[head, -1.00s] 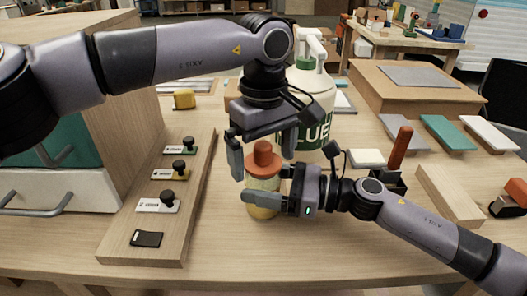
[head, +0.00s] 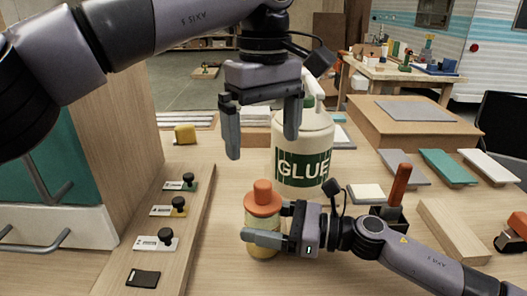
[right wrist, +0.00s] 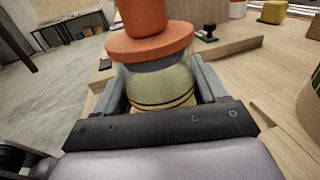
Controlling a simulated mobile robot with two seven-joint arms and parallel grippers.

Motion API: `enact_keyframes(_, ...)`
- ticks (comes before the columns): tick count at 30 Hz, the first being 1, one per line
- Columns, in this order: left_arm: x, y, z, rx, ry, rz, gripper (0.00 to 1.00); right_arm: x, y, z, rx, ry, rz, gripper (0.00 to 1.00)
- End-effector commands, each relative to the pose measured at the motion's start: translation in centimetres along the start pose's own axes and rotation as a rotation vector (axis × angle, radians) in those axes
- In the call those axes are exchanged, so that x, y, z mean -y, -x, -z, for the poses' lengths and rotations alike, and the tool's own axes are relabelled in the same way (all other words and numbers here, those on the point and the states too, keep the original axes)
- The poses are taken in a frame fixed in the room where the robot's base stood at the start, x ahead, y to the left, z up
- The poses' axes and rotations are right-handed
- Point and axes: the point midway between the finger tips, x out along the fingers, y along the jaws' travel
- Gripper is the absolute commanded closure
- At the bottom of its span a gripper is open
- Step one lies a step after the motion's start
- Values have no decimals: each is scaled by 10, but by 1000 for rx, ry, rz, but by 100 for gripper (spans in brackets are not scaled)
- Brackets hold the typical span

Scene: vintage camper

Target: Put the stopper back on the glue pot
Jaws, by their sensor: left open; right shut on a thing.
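The glue pot (head: 262,247) is a small clear jar with yellowish contents, upright at the front middle of the bench. The orange stopper (head: 262,201), a wide disc with a knob, sits on its mouth; it also shows on top of the pot in the right wrist view (right wrist: 150,42). My right gripper (head: 266,226) is shut around the pot's body from the right, below the stopper. My left gripper (head: 262,145) is open and empty, pointing down above the stopper and clear of it. The pot's rim is hidden under the stopper.
A large white GLUE bottle (head: 304,135) stands just behind the pot. A wooden board with several stamps (head: 178,205) lies to the left, beside a cabinet. A dark holder with an orange-handled tool (head: 399,185) and a wooden block (head: 452,232) are to the right.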

Motion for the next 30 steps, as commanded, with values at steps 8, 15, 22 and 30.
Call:
enact_keyframes(8,0,4,0,0,0,0,1,0,0,0,-1,0,0,84)
enact_keyframes(15,0,4,0,0,0,0,1,0,0,0,-1,0,0,0)
enact_keyframes(22,0,2,0,0,0,0,1,0,4,1,0,0,1,0)
enact_keyframes(30,0,-9,0,0,0,0,1,1,41,4,-2,-1,3,0)
